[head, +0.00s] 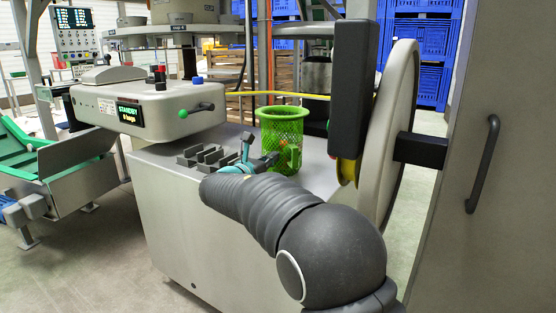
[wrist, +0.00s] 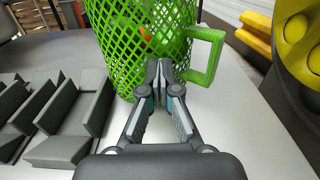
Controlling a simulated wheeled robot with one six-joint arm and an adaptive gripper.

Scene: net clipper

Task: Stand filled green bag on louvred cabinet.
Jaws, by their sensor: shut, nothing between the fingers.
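A green open-mesh container (head: 284,125), which may be the green bag, stands upright on a grey metal worktop. In the wrist view the mesh (wrist: 125,30) fills the top, with a square green handle (wrist: 208,55) on its right. Some orange shows through the mesh; how full it is I cannot tell. My gripper (wrist: 163,68) is shut and empty, its fingertips close in front of the mesh and left of the handle. Whether they touch it I cannot tell. My gripper (head: 262,162) is partly hidden in the head view. I cannot make out a louvred cabinet with certainty.
Dark grey slotted blocks (head: 207,157) sit left of my gripper on the worktop (head: 170,155). A beige machine (head: 150,108) with a green display stands behind them. A large pale wheel (head: 398,120) and black post stand close on the right. Blue crates (head: 420,60) are behind.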

